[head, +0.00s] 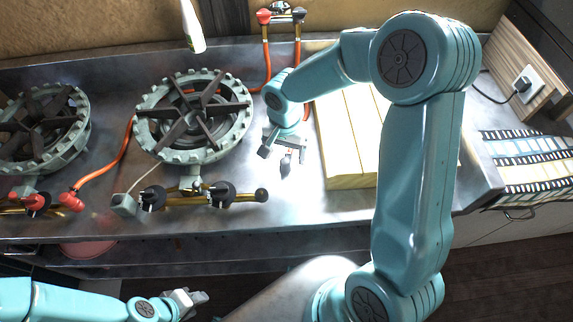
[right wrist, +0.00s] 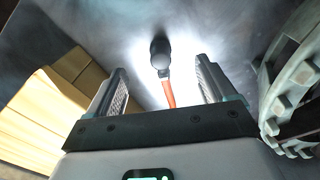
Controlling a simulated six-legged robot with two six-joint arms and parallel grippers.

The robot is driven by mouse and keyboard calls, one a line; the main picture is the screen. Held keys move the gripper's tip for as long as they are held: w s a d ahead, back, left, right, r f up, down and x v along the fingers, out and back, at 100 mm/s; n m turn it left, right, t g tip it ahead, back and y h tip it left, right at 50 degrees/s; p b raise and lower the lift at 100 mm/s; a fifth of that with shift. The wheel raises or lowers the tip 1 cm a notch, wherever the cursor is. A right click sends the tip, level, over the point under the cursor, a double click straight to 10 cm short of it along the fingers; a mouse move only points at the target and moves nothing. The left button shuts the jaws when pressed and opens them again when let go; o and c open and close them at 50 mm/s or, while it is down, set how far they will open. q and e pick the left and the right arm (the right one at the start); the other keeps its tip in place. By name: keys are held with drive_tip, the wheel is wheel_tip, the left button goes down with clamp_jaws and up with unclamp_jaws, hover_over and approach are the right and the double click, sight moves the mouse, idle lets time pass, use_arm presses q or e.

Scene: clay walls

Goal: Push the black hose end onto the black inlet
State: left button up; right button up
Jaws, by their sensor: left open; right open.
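My left gripper (head: 188,301) is open and empty, low in front of the counter.
A ring burner (head: 140,115) stands left of my right gripper. Black knobs (head: 222,195) sit on the brass pipe. A pale wooden block (head: 348,181) is close on the right. A red hose end (head: 71,201) is at the left pipe. Bare counter lies around the black hose end.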

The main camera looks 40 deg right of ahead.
sight(285, 160)
wheel_tip(285, 160, down, 6)
drive_tip(key=b, duration=0.4)
drive_tip(key=shift+r+b, duration=0.15)
drive_tip(key=shift+b, duration=0.15)
drive_tip(key=shift+b, duration=0.5)
idle(0.5)
clamp_jaws()
drive_tip(key=shift+r+p, duration=2.05)
drive_tip(key=shift+r, duration=1.05)
drive_tip(key=shift+w, duration=0.1)
